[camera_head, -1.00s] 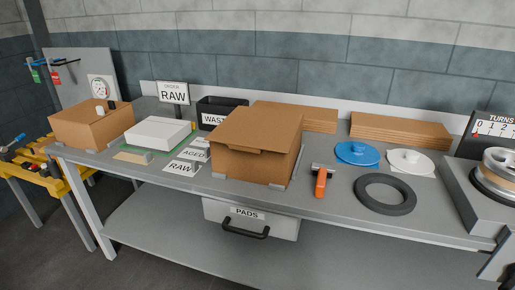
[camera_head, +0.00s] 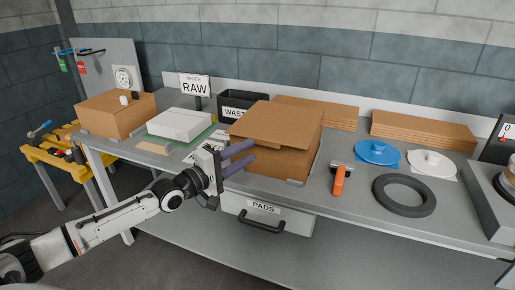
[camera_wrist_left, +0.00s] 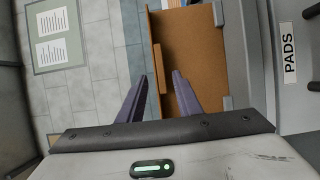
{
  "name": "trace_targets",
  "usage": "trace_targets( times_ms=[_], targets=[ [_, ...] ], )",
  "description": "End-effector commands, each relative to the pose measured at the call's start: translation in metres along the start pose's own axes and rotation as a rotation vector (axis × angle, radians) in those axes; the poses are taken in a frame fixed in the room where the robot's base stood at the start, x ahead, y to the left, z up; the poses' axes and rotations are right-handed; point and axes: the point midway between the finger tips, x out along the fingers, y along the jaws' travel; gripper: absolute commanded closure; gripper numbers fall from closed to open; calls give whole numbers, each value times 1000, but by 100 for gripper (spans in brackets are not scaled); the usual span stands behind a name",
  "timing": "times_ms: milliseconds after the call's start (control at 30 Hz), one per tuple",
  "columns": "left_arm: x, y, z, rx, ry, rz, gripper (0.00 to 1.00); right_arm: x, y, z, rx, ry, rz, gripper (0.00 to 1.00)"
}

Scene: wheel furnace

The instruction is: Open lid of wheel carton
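The wheel carton (camera_head: 283,162) is a brown cardboard box in the middle of the bench. Its lid (camera_head: 280,122) lies over the top, and its front edge looks slightly raised. My left gripper (camera_head: 254,151) is at the carton's front left, with its fingers spread and pointing at the front. In the left wrist view, my left gripper (camera_wrist_left: 160,76) is open in front of the carton (camera_wrist_left: 197,65), with the lid's edge and tab (camera_wrist_left: 159,70) lying between the finger lines. I cannot tell whether they touch. The carton's inside is hidden. My right gripper is out of view.
An orange-handled tool (camera_head: 339,180) and a dark ring (camera_head: 404,195) lie right of the carton. A black waste bin (camera_head: 236,100) stands behind it. A white box (camera_head: 180,124) and another carton (camera_head: 115,113) stand left. The PADS drawer (camera_head: 266,218) is below.

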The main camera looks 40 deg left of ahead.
Motion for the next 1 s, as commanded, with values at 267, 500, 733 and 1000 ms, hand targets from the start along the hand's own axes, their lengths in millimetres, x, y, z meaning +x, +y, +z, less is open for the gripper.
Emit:
trace_targets(
  times_ms=[267,500,733,1000],
  targets=[
    [37,0,0,0,0,1,68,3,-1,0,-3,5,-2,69],
    [50,-1,0,1,0,-2,68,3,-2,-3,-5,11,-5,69],
    [52,-1,1,1,-1,-2,68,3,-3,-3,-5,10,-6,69],
    [51,-1,0,1,0,-3,100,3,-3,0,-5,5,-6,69]
  ],
)
